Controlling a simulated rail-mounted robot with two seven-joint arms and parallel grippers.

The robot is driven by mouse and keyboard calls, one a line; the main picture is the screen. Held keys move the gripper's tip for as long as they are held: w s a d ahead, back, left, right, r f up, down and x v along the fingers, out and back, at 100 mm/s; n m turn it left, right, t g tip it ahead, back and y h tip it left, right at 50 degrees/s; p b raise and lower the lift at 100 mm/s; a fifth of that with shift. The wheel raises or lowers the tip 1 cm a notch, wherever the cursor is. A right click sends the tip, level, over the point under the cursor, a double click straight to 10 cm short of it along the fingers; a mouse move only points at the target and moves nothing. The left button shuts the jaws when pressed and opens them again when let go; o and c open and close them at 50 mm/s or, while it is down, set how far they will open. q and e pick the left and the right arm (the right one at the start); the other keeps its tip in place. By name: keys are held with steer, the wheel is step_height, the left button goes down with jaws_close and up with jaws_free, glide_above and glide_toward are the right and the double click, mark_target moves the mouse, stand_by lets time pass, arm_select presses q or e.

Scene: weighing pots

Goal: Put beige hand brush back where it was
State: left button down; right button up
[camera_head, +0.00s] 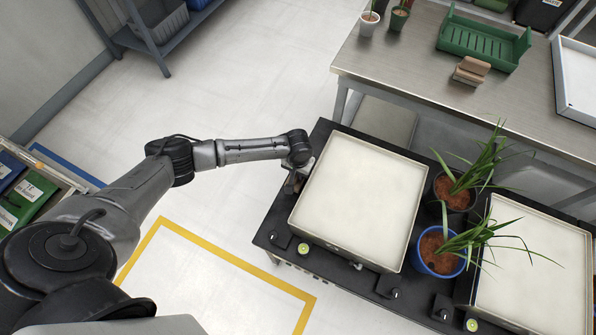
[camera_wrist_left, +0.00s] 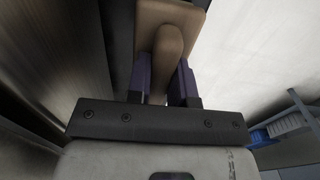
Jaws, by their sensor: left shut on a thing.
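My left gripper (camera_head: 294,184) is at the left edge of the near weighing scale, beside its large white pan (camera_head: 360,200). In the left wrist view, the gripper's two dark fingers (camera_wrist_left: 164,82) are shut on the beige hand brush (camera_wrist_left: 168,42). Its rounded tan handle lies between the fingers, and a wider tan part shows behind it. In the head view the brush is mostly hidden by the gripper and wrist. My right gripper is in neither view.
Two potted plants, one in a dark pot (camera_head: 455,194) and one in a blue pot (camera_head: 440,252), stand right of the pan. A second pan (camera_head: 535,270) is beyond them. The steel bench (camera_head: 420,75) holds a green tray (camera_head: 484,42) and brown blocks (camera_head: 471,70). Floor left is open.

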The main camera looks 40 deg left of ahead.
arm_select(q)
steer(key=shift+f, duration=0.15)
steer(key=c, duration=1)
jaws_free()
steer(key=shift+r, duration=0.2)
steer(key=shift+r+p, duration=2.9)
steer(key=shift+r, duration=3.1)
